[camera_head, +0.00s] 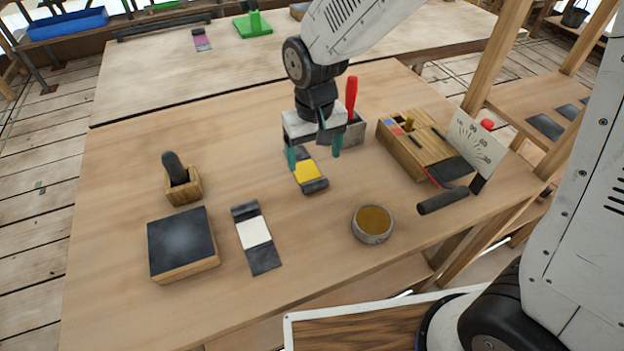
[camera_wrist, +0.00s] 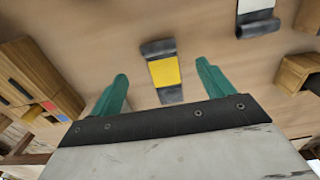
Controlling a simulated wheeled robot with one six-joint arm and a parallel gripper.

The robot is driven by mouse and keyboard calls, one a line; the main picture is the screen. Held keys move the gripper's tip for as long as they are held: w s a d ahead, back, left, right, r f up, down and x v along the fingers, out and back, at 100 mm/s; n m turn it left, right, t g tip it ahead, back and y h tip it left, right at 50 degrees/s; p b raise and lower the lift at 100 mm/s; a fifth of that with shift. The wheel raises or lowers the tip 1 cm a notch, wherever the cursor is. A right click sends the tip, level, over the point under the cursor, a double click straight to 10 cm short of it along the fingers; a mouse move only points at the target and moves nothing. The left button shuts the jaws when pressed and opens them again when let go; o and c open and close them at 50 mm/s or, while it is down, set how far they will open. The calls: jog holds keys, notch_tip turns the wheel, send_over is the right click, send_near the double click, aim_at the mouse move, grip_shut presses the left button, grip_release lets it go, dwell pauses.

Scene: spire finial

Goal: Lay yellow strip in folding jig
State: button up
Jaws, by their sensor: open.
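The yellow strip (camera_head: 307,171), with dark grey ends, lies on the near table below my gripper. It also shows in the wrist view (camera_wrist: 165,72), ahead of and between the fingers. My gripper (camera_head: 314,155) is open and empty, its teal fingers spread to either side of the strip. Whether the fingertips touch the table is unclear. What looks like the folding jig (camera_head: 405,150) is a wooden block to the right, with an angle scale plate (camera_head: 472,142) and a black-handled lever (camera_head: 443,199). Part of it shows at the left of the wrist view (camera_wrist: 35,80).
A white strip (camera_head: 254,233), a dark-topped block (camera_head: 182,246), a wooden holder (camera_head: 186,187) with a dark-handled tool, and a round tin (camera_head: 373,223) stand nearer the front. A red-handled tool (camera_head: 351,95) stands just behind my gripper. Table is clear between strip and tin.

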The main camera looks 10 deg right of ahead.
aim_at(315, 181)
notch_tip(315, 181, down, 8)
jog(key=shift+r, duration=0.2)
jog(key=c, duration=1.3)
jog(key=shift+r, duration=0.1)
